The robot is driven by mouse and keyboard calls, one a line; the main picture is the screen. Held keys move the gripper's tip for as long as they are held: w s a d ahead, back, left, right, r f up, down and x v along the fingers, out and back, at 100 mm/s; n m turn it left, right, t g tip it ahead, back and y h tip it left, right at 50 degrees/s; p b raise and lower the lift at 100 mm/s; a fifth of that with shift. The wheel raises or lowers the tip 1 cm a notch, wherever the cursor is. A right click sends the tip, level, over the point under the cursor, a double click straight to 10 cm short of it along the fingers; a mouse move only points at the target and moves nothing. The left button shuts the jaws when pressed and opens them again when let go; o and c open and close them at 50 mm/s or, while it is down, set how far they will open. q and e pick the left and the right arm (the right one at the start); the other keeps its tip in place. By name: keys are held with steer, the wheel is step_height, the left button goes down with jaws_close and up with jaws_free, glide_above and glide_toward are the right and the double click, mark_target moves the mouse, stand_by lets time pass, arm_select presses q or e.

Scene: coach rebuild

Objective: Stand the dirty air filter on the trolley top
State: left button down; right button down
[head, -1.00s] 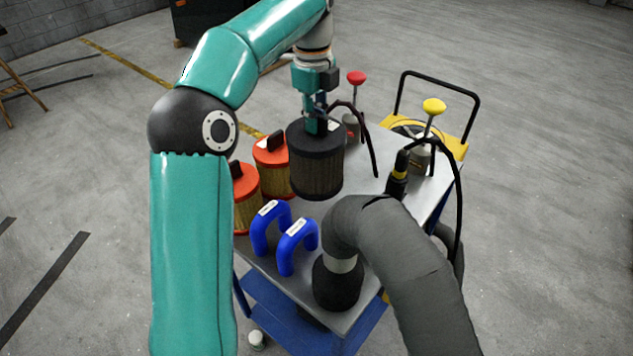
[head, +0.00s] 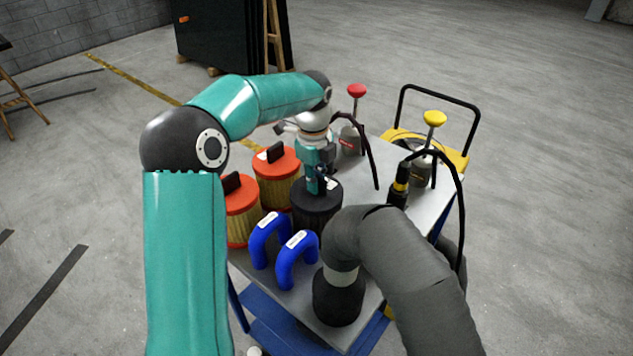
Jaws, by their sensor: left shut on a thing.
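The dirty air filter (head: 311,210), dark with a black top, is upright at the trolley top among the other parts. My left gripper (head: 317,186) comes down from above and is shut on the filter's top. The filter's lower edge is partly hidden by a blue hose and the grey duct, so I cannot tell whether it touches the surface. The trolley top (head: 362,212) is a grey metal sheet over a blue frame. My right gripper is not in view.
Two orange-capped filters (head: 277,185) stand left of the dark one. Two blue bent hoses (head: 297,262) stand in front of it. A thick grey duct (head: 400,255) fills the front right. A red-knobbed can (head: 350,138) and a yellow-knobbed can (head: 421,168) stand behind.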

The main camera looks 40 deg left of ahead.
arm_select(q)
steer(key=c, duration=1.2)
jaws_free()
steer(key=shift+f, duration=0.25)
steer(key=shift+r, duration=0.15)
step_height(320, 180, up, 12)
steer(key=shift+s+a+p, duration=0.15)
steer(key=shift+p, duration=0.45)
